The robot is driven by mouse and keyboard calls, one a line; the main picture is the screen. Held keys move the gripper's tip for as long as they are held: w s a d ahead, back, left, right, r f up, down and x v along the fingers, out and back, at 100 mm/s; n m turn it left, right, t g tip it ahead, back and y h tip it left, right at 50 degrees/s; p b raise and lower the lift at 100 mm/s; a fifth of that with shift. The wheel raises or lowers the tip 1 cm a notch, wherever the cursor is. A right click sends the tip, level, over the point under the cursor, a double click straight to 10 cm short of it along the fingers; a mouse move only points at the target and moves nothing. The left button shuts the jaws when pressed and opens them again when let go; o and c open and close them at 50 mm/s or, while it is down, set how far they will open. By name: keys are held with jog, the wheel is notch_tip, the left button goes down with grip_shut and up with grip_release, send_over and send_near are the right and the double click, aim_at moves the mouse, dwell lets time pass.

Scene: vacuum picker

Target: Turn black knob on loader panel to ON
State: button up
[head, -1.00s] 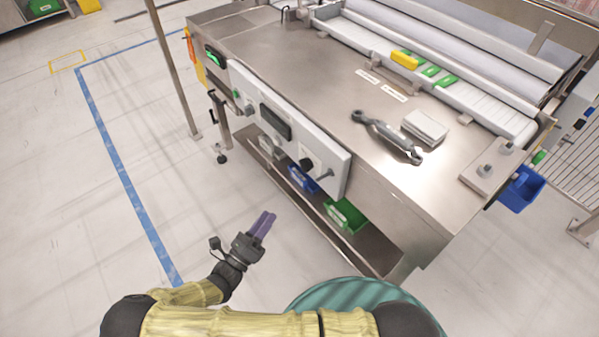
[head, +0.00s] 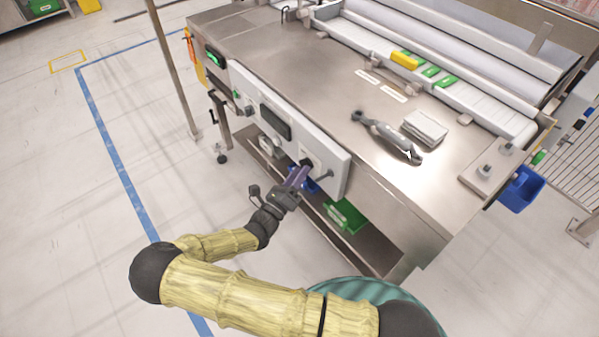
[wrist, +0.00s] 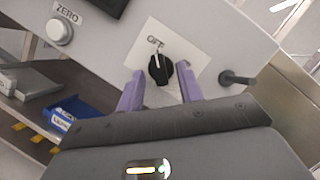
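The black knob (wrist: 160,69) sits on a white label plate on the loader panel (wrist: 205,25), and its white pointer line points up toward the lettering, which looks like "OFF". In the head view the panel (head: 252,88) is on the front of the steel bench, and the knob is partly hidden by my gripper. My gripper (head: 302,170) is in front of the panel at the knob. In the wrist view its two purple fingers (wrist: 160,90) are apart, one on each side of the knob, with gaps visible and nothing held.
A ZERO button (wrist: 60,31) is left of the knob, and a dark peg (wrist: 236,78) sticks out to its right. A blue bin (wrist: 70,108) and a green bin (head: 345,215) stand on the shelf below.

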jog(key=shift+w+d+r, duration=0.1)
jog(key=shift+w+d, duration=0.1)
grip_shut()
